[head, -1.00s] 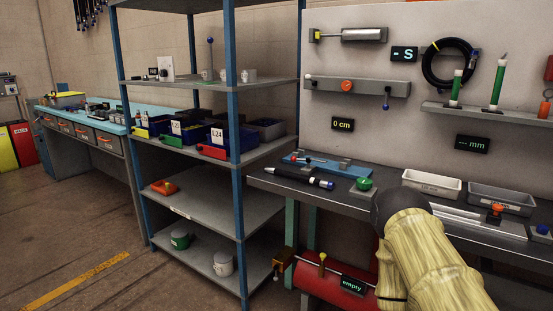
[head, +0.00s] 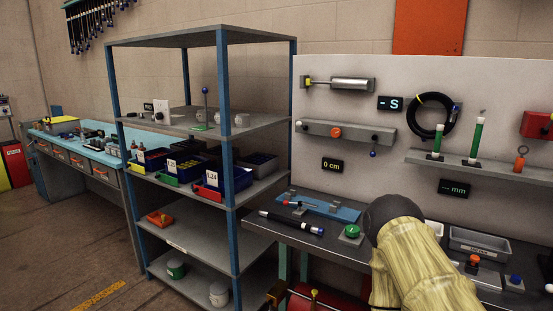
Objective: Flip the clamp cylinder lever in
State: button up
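A silver cylinder (head: 352,84) with a yellow-tipped rod at its left end is mounted on the grey wall panel. Below it, a grey bar (head: 346,131) carries an orange knob (head: 335,132) and a small hanging lever with a blue ball (head: 373,153). Another upright lever with a blue ball (head: 205,91) stands on the shelf rack's upper shelf. I cannot tell which of these is the clamp cylinder lever. My gripper is not in view; only my pale, wood-patterned arm with a dark rounded joint shows at lower right.
The blue-posted shelf rack (head: 226,119) stands left of the workbench (head: 272,228). My arm hides part of the bench. Floor is open at lower left.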

aim_at(298, 123)
jog(key=z, duration=1.45)
jog(key=i, duration=0.7)
jog(key=u, duration=1.5)
